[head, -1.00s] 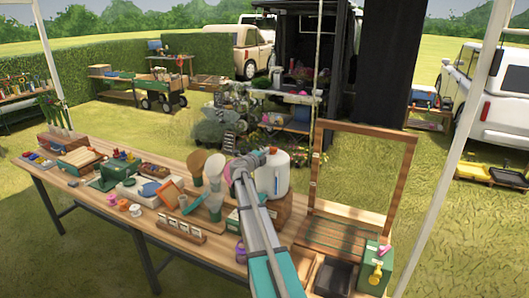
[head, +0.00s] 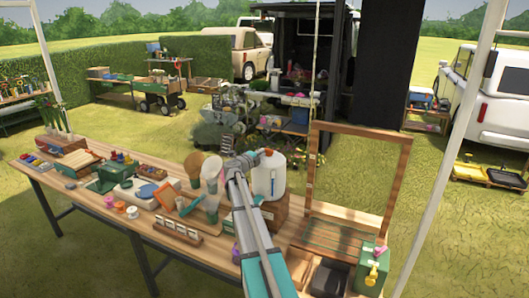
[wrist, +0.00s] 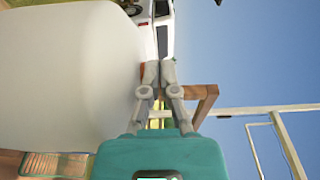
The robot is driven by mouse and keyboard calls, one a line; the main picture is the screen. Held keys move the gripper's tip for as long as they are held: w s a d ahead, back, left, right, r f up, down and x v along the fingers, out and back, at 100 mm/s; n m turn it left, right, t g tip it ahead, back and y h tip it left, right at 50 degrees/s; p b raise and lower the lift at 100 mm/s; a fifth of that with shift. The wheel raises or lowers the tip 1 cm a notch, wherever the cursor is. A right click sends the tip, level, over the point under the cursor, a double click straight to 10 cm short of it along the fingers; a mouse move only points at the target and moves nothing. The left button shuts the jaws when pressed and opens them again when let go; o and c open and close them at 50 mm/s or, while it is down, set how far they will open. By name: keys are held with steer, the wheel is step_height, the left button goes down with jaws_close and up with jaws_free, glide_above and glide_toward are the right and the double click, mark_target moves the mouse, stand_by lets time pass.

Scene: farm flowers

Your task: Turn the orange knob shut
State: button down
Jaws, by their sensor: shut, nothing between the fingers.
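A large white rounded container (head: 270,178) stands on a wooden box on the table. It fills much of the left of the wrist view (wrist: 65,75). My gripper (wrist: 159,70) is shut and empty, its grey fingertips close to the right side of the container. A small orange patch (wrist: 143,73) shows just left of the fingertips, partly covered by a finger. It may be the orange knob, but I cannot tell its shape or turn, nor whether the fingers touch it.
A wooden frame (head: 311,183) stands right of the container. A green box (head: 369,268) with a yellow knob (head: 373,272) sits at the table's right end. Paddle-shaped items and a white label rack (head: 178,228) crowd the left.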

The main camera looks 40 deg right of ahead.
steer(key=shift+a, duration=0.1)
stand_by(0.3)
steer(key=shift+s+a, duration=0.35)
steer(key=shift+a, duration=0.15)
steer(key=w+a, duration=0.2)
steer(key=a, duration=1)
